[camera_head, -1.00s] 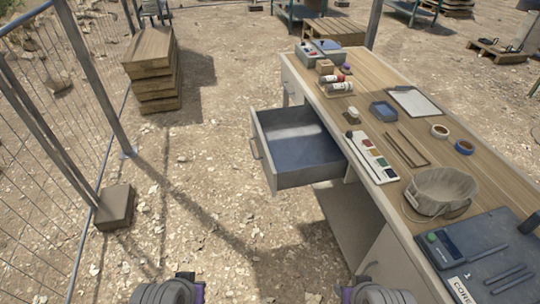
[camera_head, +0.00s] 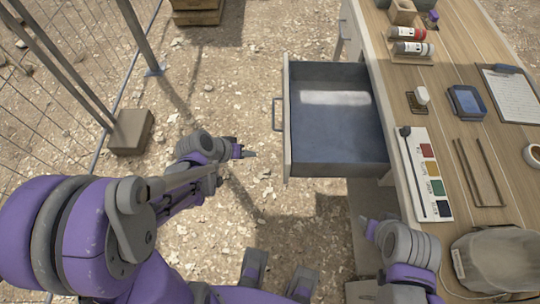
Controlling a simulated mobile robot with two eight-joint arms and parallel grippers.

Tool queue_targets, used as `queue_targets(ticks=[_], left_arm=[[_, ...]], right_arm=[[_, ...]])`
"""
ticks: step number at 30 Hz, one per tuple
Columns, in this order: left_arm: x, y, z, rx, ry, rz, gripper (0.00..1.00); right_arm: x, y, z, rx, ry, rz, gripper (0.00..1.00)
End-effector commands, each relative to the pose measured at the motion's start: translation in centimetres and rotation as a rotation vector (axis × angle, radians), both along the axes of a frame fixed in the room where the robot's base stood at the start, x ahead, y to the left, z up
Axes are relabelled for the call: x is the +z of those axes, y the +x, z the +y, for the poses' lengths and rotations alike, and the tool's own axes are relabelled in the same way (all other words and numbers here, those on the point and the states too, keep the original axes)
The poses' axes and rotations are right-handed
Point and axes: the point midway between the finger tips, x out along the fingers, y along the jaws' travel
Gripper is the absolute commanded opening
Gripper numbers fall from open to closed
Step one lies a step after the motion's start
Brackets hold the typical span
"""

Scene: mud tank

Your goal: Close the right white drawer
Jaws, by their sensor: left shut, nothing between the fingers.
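The white drawer (camera_head: 287,150) is pulled well out from the left side of the workbench. Its inside is blue-grey and looks empty. Its handle (camera_head: 276,114) is on the front panel, facing left. My left gripper (camera_head: 247,153) is shut and empty, in the open air to the left of the drawer front, a little below the handle in the picture and apart from it. My right arm shows at the lower right, beside the bench edge. Its gripper (camera_head: 371,229) shows only as a small tip below the drawer, and I cannot tell its jaw state.
A wire fence with a block foot (camera_head: 131,131) stands at left.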

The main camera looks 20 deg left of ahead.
Motion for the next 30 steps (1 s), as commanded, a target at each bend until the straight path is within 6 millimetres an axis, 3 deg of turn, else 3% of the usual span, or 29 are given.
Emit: queue_targets(ticks=[18,24,30], left_arm=[[-8.2,5.0,-3.8,-0.004,-0.001,-0.001,0.00],[-7.8,5.7,-6.5,-0.003,-0.001,0.000,0.00],[-7.8,5.9,-7.3,0.000,-0.001,-0.001,0.00]], right_arm=[[-1.8,-0.3,0.0,0.000,0.000,0.006,0.47],[-1.3,-0.2,0.0,0.000,0.000,0.005,0.47],[-1.2,-0.2,0.0,0.000,0.000,0.004,0.47]])
